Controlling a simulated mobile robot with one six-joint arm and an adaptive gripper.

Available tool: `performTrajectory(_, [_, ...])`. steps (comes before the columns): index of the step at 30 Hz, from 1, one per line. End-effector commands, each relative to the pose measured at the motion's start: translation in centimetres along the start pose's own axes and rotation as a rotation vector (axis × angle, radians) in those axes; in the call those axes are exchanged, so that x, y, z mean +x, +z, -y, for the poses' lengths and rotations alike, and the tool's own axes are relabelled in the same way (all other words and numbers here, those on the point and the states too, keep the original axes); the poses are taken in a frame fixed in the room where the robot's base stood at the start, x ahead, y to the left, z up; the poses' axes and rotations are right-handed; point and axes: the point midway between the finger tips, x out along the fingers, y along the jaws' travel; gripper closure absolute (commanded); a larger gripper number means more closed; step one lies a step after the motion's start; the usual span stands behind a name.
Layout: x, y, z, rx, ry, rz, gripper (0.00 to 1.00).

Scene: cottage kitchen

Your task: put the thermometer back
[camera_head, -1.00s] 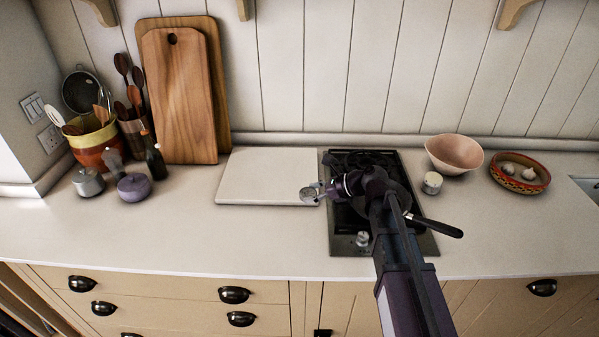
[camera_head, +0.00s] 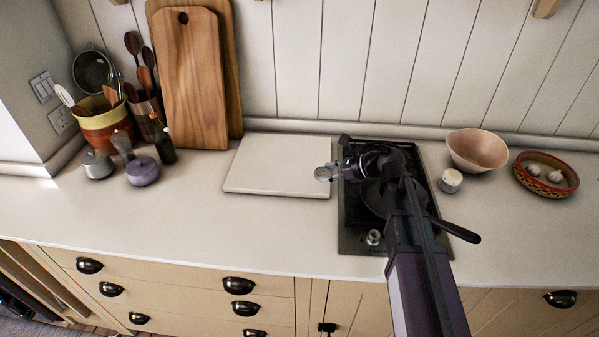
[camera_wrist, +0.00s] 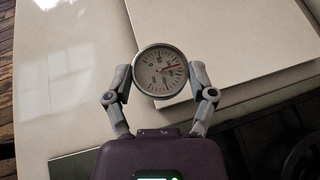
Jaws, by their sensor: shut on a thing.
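The thermometer (camera_wrist: 160,71) is a round dial with a pale face, dark markings and a red needle. In the wrist view my gripper (camera_wrist: 160,82) is shut on it, one finger on each side of the rim, with the dial face toward the camera. In the head view the thermometer (camera_head: 323,173) and my gripper (camera_head: 332,172) are by the right edge of a white board (camera_head: 280,180), near the hob's left edge. I cannot tell how high it is above the counter. Its underside is hidden.
The black hob (camera_head: 355,240) holds a dark pan (camera_head: 455,231) with its handle pointing right. A small white jar (camera_head: 451,181), a pink bowl (camera_head: 477,150) and a patterned dish (camera_head: 545,185) stand right. Pots and utensils crowd the left. The counter before the board (camera_head: 230,225) is clear.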

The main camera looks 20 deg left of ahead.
Motion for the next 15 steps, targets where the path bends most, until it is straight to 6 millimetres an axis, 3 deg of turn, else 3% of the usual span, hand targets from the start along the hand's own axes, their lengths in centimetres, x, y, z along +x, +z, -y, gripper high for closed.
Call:
performTrajectory(5, [-0.5, -0.3, -0.6, -0.002, 0.004, -0.001, 0.85])
performTrajectory(15, [-2.0, -1.4, -4.4, -0.027, 0.049, -0.006, 0.85])
